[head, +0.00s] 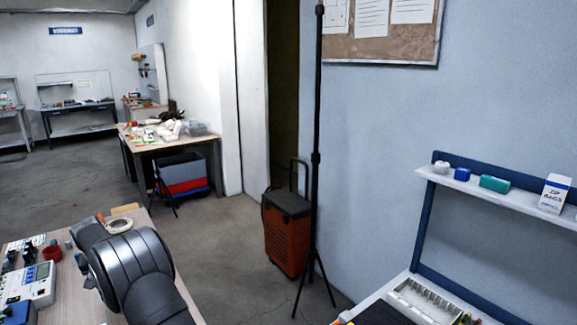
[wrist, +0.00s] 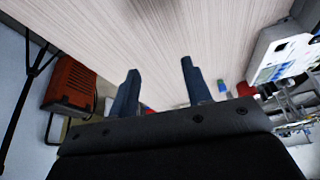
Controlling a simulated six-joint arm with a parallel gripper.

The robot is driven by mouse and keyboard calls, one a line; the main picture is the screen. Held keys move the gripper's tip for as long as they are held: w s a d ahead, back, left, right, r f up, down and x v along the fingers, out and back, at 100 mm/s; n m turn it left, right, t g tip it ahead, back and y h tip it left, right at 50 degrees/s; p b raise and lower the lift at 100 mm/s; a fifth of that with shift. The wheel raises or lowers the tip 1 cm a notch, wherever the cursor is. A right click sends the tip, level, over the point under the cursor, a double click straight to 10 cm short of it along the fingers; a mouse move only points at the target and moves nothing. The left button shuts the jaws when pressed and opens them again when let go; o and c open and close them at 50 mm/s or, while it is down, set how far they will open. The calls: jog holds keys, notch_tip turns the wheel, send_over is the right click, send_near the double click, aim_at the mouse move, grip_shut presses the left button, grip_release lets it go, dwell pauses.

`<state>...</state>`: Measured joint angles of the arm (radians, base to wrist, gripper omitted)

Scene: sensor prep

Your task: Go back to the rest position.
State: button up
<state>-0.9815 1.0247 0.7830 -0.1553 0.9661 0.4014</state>
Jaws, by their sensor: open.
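My gripper (wrist: 160,67) shows in the wrist view with its two dark fingers apart and nothing between them. The pale wood tabletop (wrist: 225,30) lies beyond the fingertips. In the head view my dark, rounded arm links cover part of the wooden table (head: 152,223) at the lower left. My gripper's fingers cannot be made out there.
On the table are a white meter (head: 38,285), a red cup (head: 52,252) and a tape roll (head: 119,225). An orange wheeled case (head: 288,240) and a black tripod stand on the floor. A bench with a shelf (head: 500,197) stands at right.

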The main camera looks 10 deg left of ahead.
jog(key=shift+s+a+f, duration=0.5)
jog(key=shift+a+f, duration=0.05)
jog(key=shift+a, duration=0.25)
jog(key=shift+s+a+f, duration=0.45)
jog(key=shift+a+f, duration=0.1)
jog(key=shift+a, duration=0.2)
jog(key=s+d+r, duration=0.1)
jog(key=d+r, duration=0.1)
jog(key=d, duration=0.5)
jog(key=s+d+r+n, duration=0.1)
jog(key=s+d+r, duration=0.1)
jog(key=d, duration=0.5)
jog(key=shift+r, duration=0.75)
